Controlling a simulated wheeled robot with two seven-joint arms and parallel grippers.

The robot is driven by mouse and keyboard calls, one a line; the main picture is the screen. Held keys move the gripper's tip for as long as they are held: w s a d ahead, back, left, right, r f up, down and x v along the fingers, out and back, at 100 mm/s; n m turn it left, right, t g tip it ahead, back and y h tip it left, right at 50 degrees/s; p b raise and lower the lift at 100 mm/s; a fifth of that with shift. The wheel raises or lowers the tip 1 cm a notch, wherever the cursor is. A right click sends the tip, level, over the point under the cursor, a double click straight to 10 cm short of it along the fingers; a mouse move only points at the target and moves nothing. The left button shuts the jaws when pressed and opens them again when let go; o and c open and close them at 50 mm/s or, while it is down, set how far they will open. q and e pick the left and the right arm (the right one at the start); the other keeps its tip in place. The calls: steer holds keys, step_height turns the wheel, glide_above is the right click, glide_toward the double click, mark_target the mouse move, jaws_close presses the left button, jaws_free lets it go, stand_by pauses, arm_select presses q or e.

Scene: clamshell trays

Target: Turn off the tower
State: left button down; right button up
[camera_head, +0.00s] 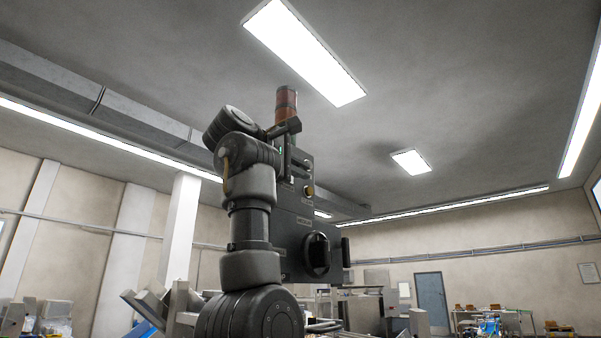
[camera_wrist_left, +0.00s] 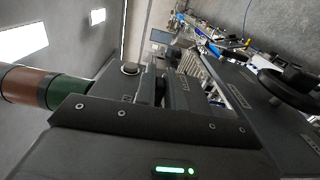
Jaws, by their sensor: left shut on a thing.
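The tower is a dark grey control box (camera_head: 295,235) with a stack light (camera_head: 286,105) on top, with dull red-orange and green sections. Its panel carries a yellow button (camera_head: 309,191) and a large black rotary handle (camera_head: 318,255). My left gripper (camera_head: 290,148) is at the upper part of the box, just below the stack light. In the left wrist view my left gripper (camera_wrist_left: 163,92) is shut on a small dark part of the panel, mostly hidden between the fingers. The stack light (camera_wrist_left: 40,88) shows at the left, and the black handle (camera_wrist_left: 287,88) at the right. My right gripper is not in view.
My left arm covers the left side of the box. Machines and benches stand low behind it, with a table (camera_head: 495,315) at the far right. A blue-grey door (camera_head: 432,303) is in the back wall. The space above and right of the tower is clear.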

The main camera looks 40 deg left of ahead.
arm_select(q)
steer(key=m, duration=0.1)
steer(key=f+m+b, duration=0.1)
steer(key=m, duration=0.1)
steer(key=m+b, duration=0.1)
steer(key=m, duration=0.1)
steer(key=shift+a+f, duration=0.15)
steer(key=shift+f, duration=0.25)
steer(key=shift+w+m, duration=0.1)
steer(key=shift+m, duration=0.2)
steer(key=c, duration=1.5)
jaws_free()
steer(key=shift+s, duration=0.2)
steer(key=s+b, duration=0.5)
steer(key=s, duration=0.5)
steer(key=shift+s, duration=0.35)
steer(key=shift+w, duration=0.15)
